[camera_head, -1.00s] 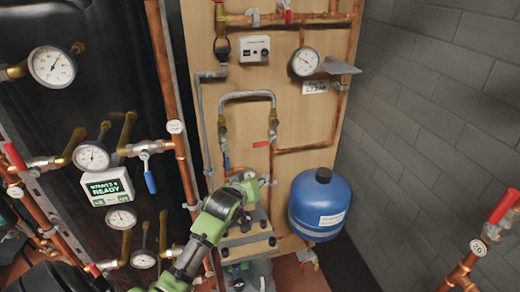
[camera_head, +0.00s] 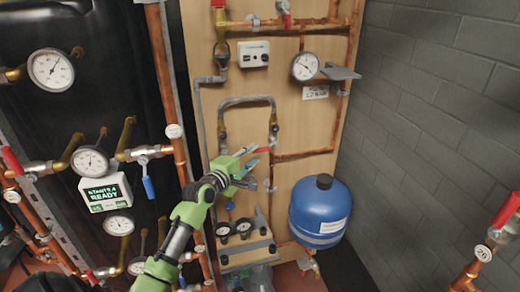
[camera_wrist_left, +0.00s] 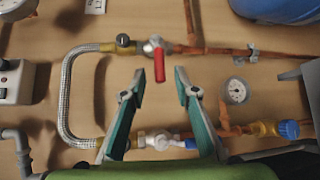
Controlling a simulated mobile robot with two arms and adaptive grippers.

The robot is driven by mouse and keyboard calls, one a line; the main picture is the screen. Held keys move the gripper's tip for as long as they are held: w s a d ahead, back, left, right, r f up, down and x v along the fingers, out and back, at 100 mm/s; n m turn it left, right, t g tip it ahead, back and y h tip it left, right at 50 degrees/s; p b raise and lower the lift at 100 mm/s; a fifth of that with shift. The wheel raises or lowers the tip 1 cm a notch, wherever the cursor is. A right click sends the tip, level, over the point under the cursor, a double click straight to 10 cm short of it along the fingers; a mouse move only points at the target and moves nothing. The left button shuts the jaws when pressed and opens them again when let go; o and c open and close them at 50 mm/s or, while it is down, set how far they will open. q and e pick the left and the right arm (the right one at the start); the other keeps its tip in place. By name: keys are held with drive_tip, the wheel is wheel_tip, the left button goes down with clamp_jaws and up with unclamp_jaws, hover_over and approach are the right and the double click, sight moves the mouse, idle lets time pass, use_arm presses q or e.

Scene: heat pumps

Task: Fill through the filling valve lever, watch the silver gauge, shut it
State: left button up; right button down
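The red filling valve lever (camera_head: 262,149) is on the braided hose loop (camera_head: 247,99) on the wooden board. In the left wrist view the red lever (camera_wrist_left: 160,67) stands just beyond and between my left fingertips. My left gripper (camera_head: 256,171) is open and empty just below the lever in the head view; its green fingers (camera_wrist_left: 159,84) are spread in the wrist view. I cannot tell whether they touch the lever. The silver gauge (camera_head: 305,66) is at the upper right of the board, above a small sign (camera_head: 315,92); its reading is too small to tell. My right gripper is not in view.
A blue vessel (camera_head: 320,212) hangs at the lower right. A grey shelf (camera_head: 340,73) juts out beside the gauge. A blue valve lever (camera_wrist_left: 186,143) is partly behind one finger. Copper pipes and several gauges crowd the left.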

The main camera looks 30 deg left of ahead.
sight(258, 152)
use_arm(q)
drive_tip(key=shift+w+a+f, duration=0.1)
drive_tip(key=shift+w+f, duration=0.1)
drive_tip(key=shift+w, duration=1.15)
drive_tip(key=shift+w+a+f, duration=0.1)
drive_tip(key=shift+w+f, duration=0.1)
drive_tip(key=shift+w, duration=1.1)
drive_tip(key=shift+c, duration=0.3)
clamp_jaws()
